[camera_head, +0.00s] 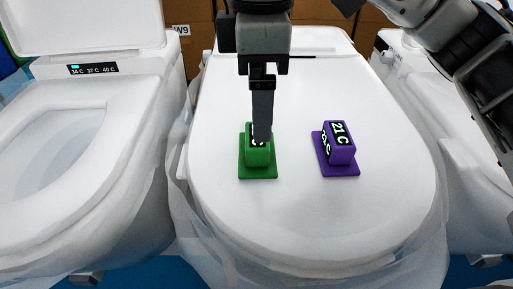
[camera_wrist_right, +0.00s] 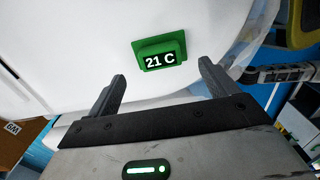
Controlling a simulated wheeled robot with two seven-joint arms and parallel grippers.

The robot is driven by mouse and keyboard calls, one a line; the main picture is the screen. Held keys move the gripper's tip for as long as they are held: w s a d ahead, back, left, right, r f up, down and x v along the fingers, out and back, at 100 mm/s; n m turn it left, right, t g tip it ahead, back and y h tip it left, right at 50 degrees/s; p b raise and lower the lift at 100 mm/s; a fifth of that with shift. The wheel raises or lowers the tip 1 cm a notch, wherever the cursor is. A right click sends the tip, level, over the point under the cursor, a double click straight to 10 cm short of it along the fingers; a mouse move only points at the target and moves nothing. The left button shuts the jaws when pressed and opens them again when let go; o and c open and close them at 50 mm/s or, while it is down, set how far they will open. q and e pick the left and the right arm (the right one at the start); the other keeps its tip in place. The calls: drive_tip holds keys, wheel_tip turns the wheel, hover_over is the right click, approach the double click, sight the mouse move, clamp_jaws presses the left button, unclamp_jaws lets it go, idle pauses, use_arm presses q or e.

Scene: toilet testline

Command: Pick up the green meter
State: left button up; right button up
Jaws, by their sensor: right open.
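The green meter (camera_head: 257,158) is a block on a square base, standing on the closed white lid of the middle toilet (camera_head: 330,225). Its dark display reads "21 C" in the right wrist view (camera_wrist_right: 162,54). My right gripper (camera_head: 262,138) points down and covers part of the meter in the head view. In the right wrist view its two fingers (camera_wrist_right: 162,74) are spread apart with nothing between them, and the meter lies beyond the tips, roughly centred between them. My left gripper is not in view.
A purple meter (camera_head: 340,150), also reading 21 C, stands on the same lid to the right of the green one. An open toilet (camera_head: 95,125) is at the left, with a small display panel. Another toilet (camera_head: 470,170) is at the right. The front of the middle lid is clear.

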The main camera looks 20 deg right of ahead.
sight(257, 145)
drive_tip(key=shift+a+f, duration=0.15)
drive_tip(key=shift+f, duration=3.45)
drive_tip(key=c, duration=1.2)
